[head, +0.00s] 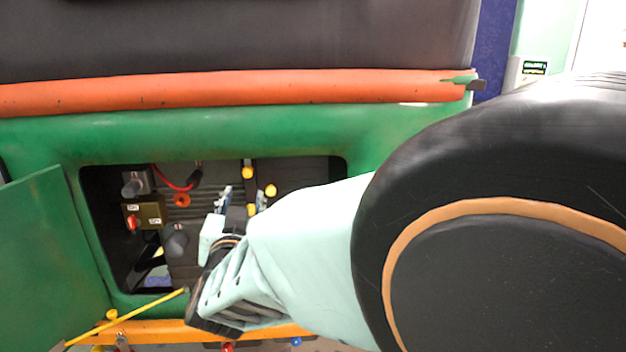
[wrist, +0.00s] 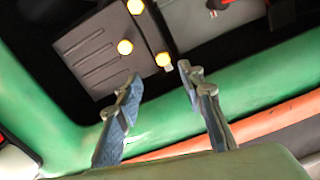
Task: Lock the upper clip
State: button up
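Several yellow-knobbed parts sit on the dark ribbed box in the open compartment. The top yellow knob (head: 247,173), apparently on the upper clip, is at the end of a dark strap; it also shows in the wrist view (wrist: 162,59). A second knob (head: 270,190) is just right of and below it, also in the wrist view (wrist: 125,47). A lower knob (head: 252,210) is partly hidden by my gripper. My gripper (wrist: 158,80) is open and empty, its two fingers apart, with the top knob seen between and beyond the tips. Whether the clip is locked is unclear.
The green compartment frame (head: 220,131) surrounds the opening, under an orange rail (head: 190,90). An open green door (head: 45,255) stands at the left. A yellow rod (head: 130,316) crosses the lower left. Red-wired grey parts (head: 138,181) fill the left of the compartment.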

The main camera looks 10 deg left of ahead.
aim_at(247, 175)
jog(key=x, duration=0.3)
jog(key=p+x, duration=0.1)
jog(key=x, duration=0.7)
jog(key=shift+r+p, duration=0.3)
jog(key=shift+p, duration=0.1)
jog(key=shift+s, duration=0.1)
jog(key=shift+c, duration=0.3)
grip_shut()
